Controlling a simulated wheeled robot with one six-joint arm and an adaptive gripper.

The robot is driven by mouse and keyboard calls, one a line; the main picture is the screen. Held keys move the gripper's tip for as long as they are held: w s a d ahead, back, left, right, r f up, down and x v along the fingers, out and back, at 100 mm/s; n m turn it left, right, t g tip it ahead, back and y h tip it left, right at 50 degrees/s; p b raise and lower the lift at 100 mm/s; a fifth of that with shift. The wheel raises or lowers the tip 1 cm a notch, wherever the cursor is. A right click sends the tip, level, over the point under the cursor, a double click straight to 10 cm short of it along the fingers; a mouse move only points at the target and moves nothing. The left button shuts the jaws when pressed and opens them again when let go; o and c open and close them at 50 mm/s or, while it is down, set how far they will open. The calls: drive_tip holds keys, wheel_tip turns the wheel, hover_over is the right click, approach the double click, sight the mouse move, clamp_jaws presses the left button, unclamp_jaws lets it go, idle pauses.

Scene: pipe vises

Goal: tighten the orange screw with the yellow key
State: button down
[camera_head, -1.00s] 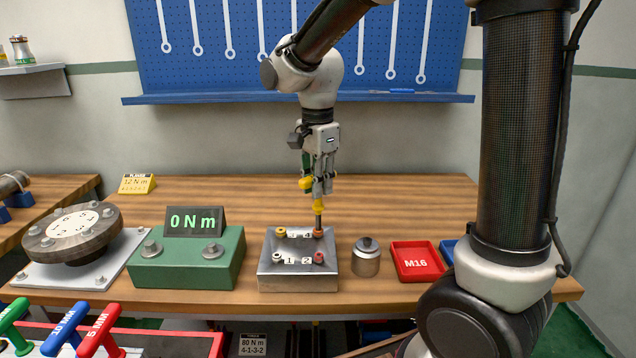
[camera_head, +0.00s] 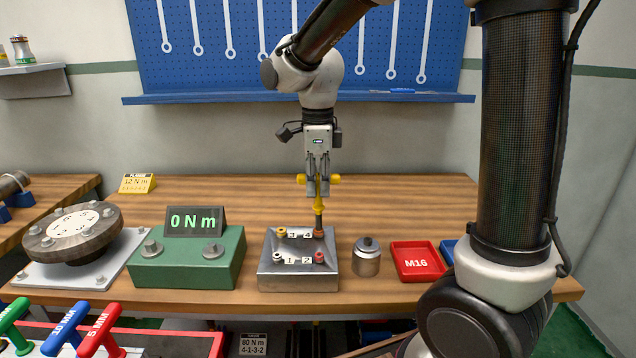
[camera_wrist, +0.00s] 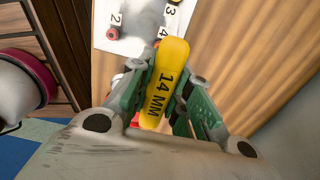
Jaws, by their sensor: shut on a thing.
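The yellow key (camera_head: 318,208) is a T-handled hex key marked 14 MM on its handle in the wrist view (camera_wrist: 166,85). My gripper (camera_head: 317,188) is shut on its handle, one finger on each side. The key stands upright with its shaft pointing down. Its lower end meets the orange screw (camera_head: 318,233) at the back right corner of the steel block (camera_head: 298,283), beside label 4. How deep the tip sits in the screw head cannot be told.
The block's other corners hold a yellow screw (camera_head: 281,232), a white screw (camera_head: 277,256) and a red screw (camera_head: 319,257). A green torque unit (camera_head: 188,268) reading 0 N m stands left. A metal canister (camera_head: 366,262) and a red M16 tray (camera_head: 417,261) stand right.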

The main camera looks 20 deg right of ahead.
drive_tip(key=shift+s+f, duration=0.1)
drive_tip(key=shift+f, duration=0.1)
drive_tip(key=m, duration=0.6)
drive_tip(key=shift+r, duration=0.1)
drive_tip(key=shift+r, duration=0.65)
